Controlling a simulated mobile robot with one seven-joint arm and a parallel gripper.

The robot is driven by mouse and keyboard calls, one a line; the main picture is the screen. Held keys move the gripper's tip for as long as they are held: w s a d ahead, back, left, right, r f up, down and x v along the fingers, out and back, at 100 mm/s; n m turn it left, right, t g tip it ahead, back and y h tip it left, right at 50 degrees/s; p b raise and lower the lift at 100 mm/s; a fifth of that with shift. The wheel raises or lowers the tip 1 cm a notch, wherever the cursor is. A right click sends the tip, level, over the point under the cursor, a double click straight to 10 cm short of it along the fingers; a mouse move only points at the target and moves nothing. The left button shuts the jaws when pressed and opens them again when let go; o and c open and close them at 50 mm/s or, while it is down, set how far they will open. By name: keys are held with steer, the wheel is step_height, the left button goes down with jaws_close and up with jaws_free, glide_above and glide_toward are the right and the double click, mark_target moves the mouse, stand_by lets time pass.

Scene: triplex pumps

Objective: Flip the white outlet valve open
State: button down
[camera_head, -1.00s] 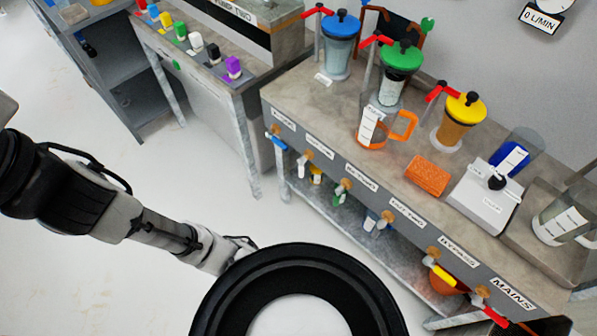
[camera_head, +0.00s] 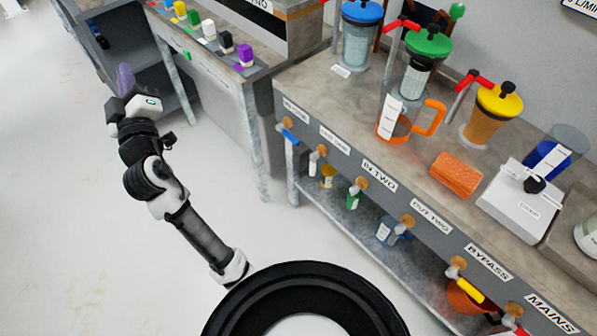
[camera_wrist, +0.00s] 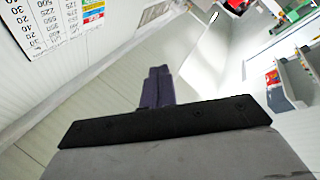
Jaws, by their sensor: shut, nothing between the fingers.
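The white valve handle (camera_head: 313,161) hangs downward from its brass fitting under the second label from the left on the bench's front edge, in the head view. My gripper (camera_head: 125,76) is raised over open floor at the upper left of the head view, well apart from the valve. In the wrist view my gripper's dark purple fingers (camera_wrist: 157,88) are shut together with nothing between them. I cannot make out the white valve in the wrist view.
A blue handle (camera_head: 290,136) sits left of the white one; green (camera_head: 353,197) and yellow (camera_head: 442,283) handles sit further right. The bench top holds lidded jars, an orange-handled jug (camera_head: 391,122) and an orange sponge (camera_head: 456,175). Floor between my arm and the benches is clear.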

mark_target(313, 168)
steer(key=w+d+f+m+h+b, duration=0.1)
steer(key=w+d+f+h, duration=0.25)
steer(key=f, duration=0.45)
steer(key=w+d+f+h+b, duration=0.2)
steer(key=d+f+h, duration=0.15)
steer(key=f, duration=0.35)
steer(key=s+d+f+g+h+b, duration=0.1)
steer(key=d+f+g+h+b, duration=0.1)
steer(key=d+f+h, duration=0.4)
steer(key=s+d+f+m+g+h+b, duration=0.1)
steer(key=d+f+g+h+b, duration=0.2)
steer(key=d+f+h, duration=0.4)
steer(key=d+f, duration=0.5)
steer(key=f, duration=0.5)
steer(key=shift+d+m, duration=0.25)
steer(key=shift+m, duration=0.05)
steer(key=shift+w+f, duration=0.1)
steer(key=w+d+p, duration=0.2)
steer(key=w+d, duration=0.2)
steer(key=d, duration=0.4)
steer(key=shift+w, duration=0.4)
steer(key=shift+d+p, duration=0.1)
steer(key=shift+p, duration=0.25)
